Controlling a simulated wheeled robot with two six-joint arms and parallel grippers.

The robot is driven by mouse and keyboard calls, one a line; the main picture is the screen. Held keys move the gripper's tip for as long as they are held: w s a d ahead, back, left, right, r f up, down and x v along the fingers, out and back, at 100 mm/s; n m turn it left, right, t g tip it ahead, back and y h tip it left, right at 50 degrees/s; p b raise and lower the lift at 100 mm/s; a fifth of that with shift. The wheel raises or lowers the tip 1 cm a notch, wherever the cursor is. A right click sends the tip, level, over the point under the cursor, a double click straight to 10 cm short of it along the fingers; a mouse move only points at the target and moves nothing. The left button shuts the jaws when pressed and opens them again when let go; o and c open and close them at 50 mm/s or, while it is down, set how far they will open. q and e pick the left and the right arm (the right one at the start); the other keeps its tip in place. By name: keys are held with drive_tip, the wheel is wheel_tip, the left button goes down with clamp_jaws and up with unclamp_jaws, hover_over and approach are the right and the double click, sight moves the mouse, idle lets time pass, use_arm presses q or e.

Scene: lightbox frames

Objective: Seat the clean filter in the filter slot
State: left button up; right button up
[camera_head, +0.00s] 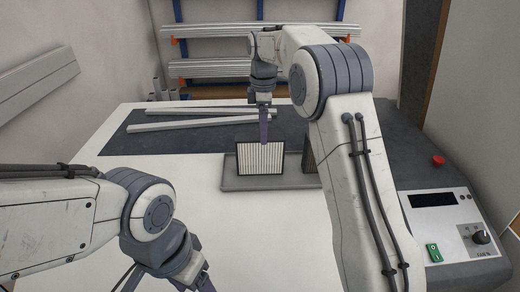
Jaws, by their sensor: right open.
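A clean-looking filter (261,158), with pale pleats in a dark frame, stands upright in a shallow grey tray (240,184) in the head view. My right gripper (264,128) is open and points down at the filter's top edge. Its fingers show nearly edge-on, and I cannot tell whether they touch the filter. A darker filter-like piece (310,156) stands to the right, partly hidden by my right arm. My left gripper (203,286) is at the bottom edge, mostly cut off. I cannot make out the filter slot.
Two pale metal profiles (203,124) lie on the dark mat (125,148) behind the tray. A control panel with a green switch (433,252), a knob (481,237) and a red button (438,160) is on the right. The white table (255,235) is clear in front of the tray.

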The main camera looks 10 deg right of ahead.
sight(260, 154)
drive_tip(key=shift+w+f, duration=0.1)
drive_tip(key=shift+w, duration=0.1)
drive_tip(key=f+p, duration=0.1)
drive_tip(key=f, duration=0.2)
drive_tip(key=f+p, duration=0.1)
drive_tip(key=f, duration=0.2)
drive_tip(key=f+p, duration=0.1)
drive_tip(key=f, duration=0.2)
drive_tip(key=shift+w+a, duration=0.25)
drive_tip(key=shift+f, duration=0.6)
clamp_jaws()
